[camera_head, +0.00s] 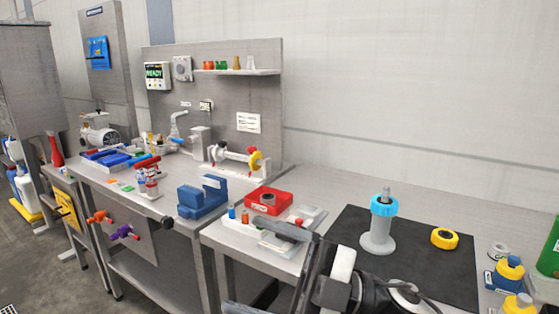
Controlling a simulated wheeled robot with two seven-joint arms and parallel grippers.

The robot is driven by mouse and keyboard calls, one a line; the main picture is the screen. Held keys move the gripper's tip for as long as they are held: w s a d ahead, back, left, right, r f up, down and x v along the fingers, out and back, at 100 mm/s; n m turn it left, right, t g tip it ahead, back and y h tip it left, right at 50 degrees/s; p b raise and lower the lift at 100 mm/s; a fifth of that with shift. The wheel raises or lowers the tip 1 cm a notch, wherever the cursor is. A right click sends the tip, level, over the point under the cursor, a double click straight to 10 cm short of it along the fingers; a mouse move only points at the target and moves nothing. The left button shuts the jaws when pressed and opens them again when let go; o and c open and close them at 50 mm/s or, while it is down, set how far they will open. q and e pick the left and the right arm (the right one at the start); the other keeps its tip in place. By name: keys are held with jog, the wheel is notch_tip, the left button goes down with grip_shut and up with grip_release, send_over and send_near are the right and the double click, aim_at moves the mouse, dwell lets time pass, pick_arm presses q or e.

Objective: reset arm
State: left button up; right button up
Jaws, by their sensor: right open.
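My right gripper (243,263) is at the lower middle of the head view, in front of the bench's near edge. Its two dark fingers point left and are wide apart, with nothing between them. The upper finger crosses in front of a white tray on the bench and hides part of it. My right arm's wrist, dark with a white part, comes in from the bottom, in front of the black mat (345,232). My left gripper does not show.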

jog(key=w+d+f+m+t+h, duration=0.2)
jog(key=d+f+m+t+h, duration=0.35)
jog(key=f+m+t, duration=0.45)
jog(key=w+d+f+m+t+h, duration=0.2)
jog(key=d+f+m+t+h, duration=0.2)
jog(key=f+m+t+h, duration=0.55)
jog(key=s+d+f+m+g+h, duration=0.2)
jog(key=s+d+f+m+g, duration=0.1)
jog(key=s+f, duration=0.3)
jog(key=s+d+f+m+g+h, duration=0.2)
jog(key=s+f+g, duration=0.4)
jog(key=f, duration=0.4)
jog(key=shift+s+d+f+m+h, duration=0.3)
jog(key=shift+s+d+f+m, duration=0.15)
jog(key=shift+d+m, duration=0.55)
